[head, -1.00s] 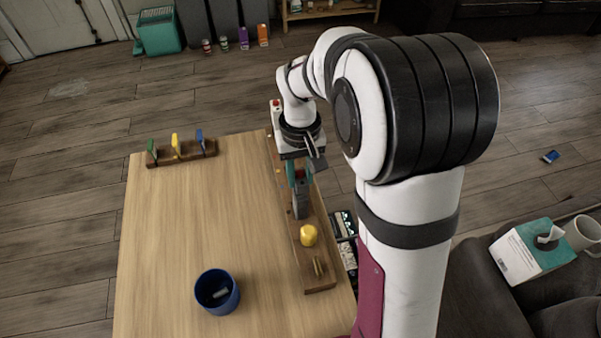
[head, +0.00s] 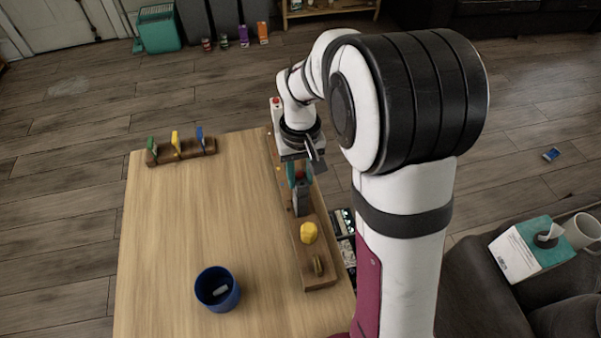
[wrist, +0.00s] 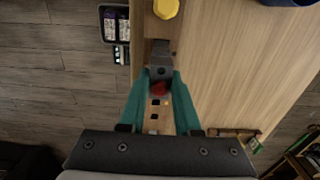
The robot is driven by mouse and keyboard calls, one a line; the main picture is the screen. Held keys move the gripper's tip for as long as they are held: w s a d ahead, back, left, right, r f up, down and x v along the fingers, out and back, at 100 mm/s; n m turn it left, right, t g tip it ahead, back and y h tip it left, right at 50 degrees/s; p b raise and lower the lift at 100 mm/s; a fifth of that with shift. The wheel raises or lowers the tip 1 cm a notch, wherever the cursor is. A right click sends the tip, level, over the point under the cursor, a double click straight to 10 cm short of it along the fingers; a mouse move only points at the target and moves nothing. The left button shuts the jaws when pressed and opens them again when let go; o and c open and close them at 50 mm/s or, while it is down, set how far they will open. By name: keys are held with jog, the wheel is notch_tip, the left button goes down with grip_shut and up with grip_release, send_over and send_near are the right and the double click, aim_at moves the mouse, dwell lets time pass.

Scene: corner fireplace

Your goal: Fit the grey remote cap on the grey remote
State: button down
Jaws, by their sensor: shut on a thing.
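My gripper (head: 298,180) points down over the long wooden rack on the right of the table. In the wrist view its two teal fingers (wrist: 161,77) are shut on a small grey piece (wrist: 160,71), which looks like the grey remote cap. A grey upright body (wrist: 160,47), apparently the grey remote, shows just beyond the fingertips in line with the cap; it also shows in the head view (head: 300,205). I cannot tell whether the two touch or are seated. A red part shows between the fingers.
A yellow knob (head: 309,232) and a small brass-coloured piece (head: 318,265) sit on the rack (head: 322,283) nearer me. A blue cup (head: 217,289) holds a small pale piece. A small rack (head: 180,153) with green, yellow and blue items stands far left. The table's middle is clear.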

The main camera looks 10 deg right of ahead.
jog(key=shift+f, duration=0.75)
jog(key=c, duration=0.5)
grip_release()
jog(key=shift+c, duration=0.2)
notch_tip(320, 180, up, 16)
jog(key=s+a+f+m+y, duration=0.1)
jog(key=s+f+m, duration=0.1)
jog(key=s, duration=1)
jog(key=s+a+f+m, duration=0.2)
jog(key=s+f+m, duration=0.1)
jog(key=s, duration=0.9)
jog(key=shift+a+f+m+y, duration=0.3)
jog(key=shift+f+y, duration=0.1)
jog(key=shift+f, duration=0.45)
